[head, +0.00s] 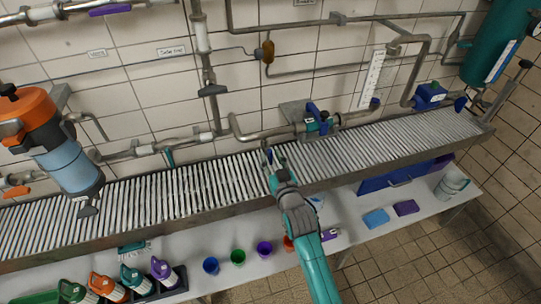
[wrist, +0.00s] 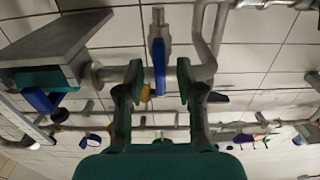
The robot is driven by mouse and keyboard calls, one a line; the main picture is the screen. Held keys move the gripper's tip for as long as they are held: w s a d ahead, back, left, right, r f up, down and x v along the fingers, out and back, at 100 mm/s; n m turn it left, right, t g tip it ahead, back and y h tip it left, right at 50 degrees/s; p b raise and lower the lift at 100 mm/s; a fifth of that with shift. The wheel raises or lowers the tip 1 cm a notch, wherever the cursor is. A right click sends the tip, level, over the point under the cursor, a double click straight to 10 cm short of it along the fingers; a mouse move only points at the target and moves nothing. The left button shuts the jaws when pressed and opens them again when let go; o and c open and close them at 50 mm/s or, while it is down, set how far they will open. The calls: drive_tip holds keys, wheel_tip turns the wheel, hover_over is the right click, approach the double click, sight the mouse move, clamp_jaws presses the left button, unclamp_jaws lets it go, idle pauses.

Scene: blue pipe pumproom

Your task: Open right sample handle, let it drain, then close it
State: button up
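A small blue handle (wrist: 158,66) hangs from a grey valve on the pipe in the wrist view. It is the handle that shows at my gripper's tip in the head view (head: 268,154). My gripper (wrist: 160,76) is open in the wrist view, one finger on each side of the handle, with a gap visible on both sides. In the head view my gripper (head: 276,169) is over the grating, below the pipe. I cannot tell whether the handle lies fully between the pads in depth. No flow of liquid is visible.
A grey plate (head: 292,112) and a valve with a blue handle (head: 313,109) are right of my gripper. The ribbed grating (head: 200,190) runs below the pipes. Blue (head: 211,265), green (head: 238,257) and purple (head: 264,249) cups stand on the lower shelf.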

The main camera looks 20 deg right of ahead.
drive_tip(key=shift+w, duration=0.7)
clamp_jaws()
